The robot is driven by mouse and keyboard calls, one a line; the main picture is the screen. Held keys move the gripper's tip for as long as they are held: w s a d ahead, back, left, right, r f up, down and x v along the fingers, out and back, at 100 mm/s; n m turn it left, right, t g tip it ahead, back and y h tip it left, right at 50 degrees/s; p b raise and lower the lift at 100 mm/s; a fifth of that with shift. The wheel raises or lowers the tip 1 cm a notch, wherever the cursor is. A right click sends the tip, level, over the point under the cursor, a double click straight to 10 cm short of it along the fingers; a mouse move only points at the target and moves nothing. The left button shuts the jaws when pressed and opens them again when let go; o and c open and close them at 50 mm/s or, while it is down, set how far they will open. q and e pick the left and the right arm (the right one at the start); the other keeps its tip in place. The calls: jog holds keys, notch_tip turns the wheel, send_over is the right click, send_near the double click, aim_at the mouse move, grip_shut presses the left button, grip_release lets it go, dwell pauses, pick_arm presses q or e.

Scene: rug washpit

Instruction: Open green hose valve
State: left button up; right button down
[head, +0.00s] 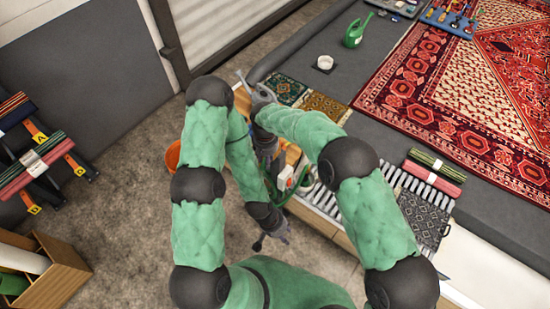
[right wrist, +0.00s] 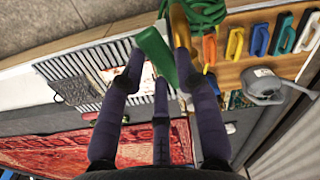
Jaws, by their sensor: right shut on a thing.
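A green valve handle (right wrist: 157,55) shows near the top middle of the right wrist view, beside a brass-coloured fitting (right wrist: 180,25). A coiled green hose (right wrist: 205,12) lies just past it, and it also shows in the head view (head: 292,187). My right gripper (right wrist: 163,72) has its purple fingers around the green handle and is shut on it. The contact at the fingertips is partly hidden. My left gripper (head: 271,240) hangs low in the head view, open and empty, over the floor and apart from the valve.
A wooden board (right wrist: 232,72) carries several coloured brushes, with a grey can-like object (right wrist: 265,85) beside it. A slatted grate (right wrist: 75,75) runs alongside. A red patterned rug (head: 470,90) lies at right. An orange bucket (head: 173,157) stands at left; open floor (head: 120,190) surrounds it.

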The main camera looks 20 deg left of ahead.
jog(key=shift+a, duration=0.1)
dwell(0.4)
jog(key=c, duration=0.9)
grip_release()
notch_tip(320, 180, up, 7)
jog(key=shift+r, duration=0.2)
